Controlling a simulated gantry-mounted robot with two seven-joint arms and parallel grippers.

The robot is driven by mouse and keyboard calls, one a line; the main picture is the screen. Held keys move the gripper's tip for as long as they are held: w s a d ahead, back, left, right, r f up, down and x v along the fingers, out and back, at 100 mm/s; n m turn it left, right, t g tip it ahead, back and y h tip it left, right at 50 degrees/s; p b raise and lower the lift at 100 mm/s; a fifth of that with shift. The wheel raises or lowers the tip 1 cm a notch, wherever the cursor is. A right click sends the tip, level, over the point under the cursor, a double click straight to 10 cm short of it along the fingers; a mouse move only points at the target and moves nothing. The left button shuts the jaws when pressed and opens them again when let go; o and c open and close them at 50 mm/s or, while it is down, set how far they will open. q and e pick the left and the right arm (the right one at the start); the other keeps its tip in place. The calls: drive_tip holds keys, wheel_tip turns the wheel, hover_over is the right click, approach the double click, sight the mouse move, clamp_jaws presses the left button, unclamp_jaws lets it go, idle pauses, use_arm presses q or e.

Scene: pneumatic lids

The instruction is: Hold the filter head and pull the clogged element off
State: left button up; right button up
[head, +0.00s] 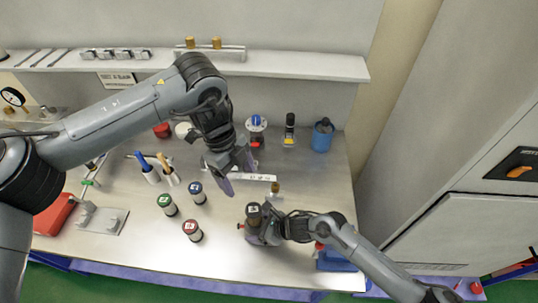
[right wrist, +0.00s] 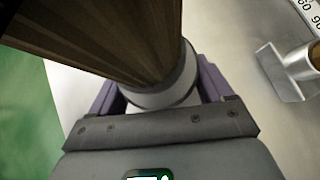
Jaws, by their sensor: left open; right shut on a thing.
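The clogged element (head: 253,211) is a dark brown upright cylinder with a small pale label on top, at the front middle of the bench. In the right wrist view the brown ribbed element (right wrist: 120,40) rises from a round grey filter head (right wrist: 165,93). My right gripper (right wrist: 163,95) is shut on this head, with purple fingers on either side. In the head view my right gripper (head: 258,233) hides most of the head. My left gripper (head: 238,176) is open and empty, above and behind the element and slightly left.
Capped cylinders in green (head: 167,204), blue (head: 197,193) and red (head: 192,230) stand to the left. A brass-topped fitting (head: 274,189) is close behind the element. A blue container (head: 322,136) stands at the back right.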

drive_tip(key=shift+r, duration=0.1)
idle(0.3)
drive_tip(key=o, duration=0.9)
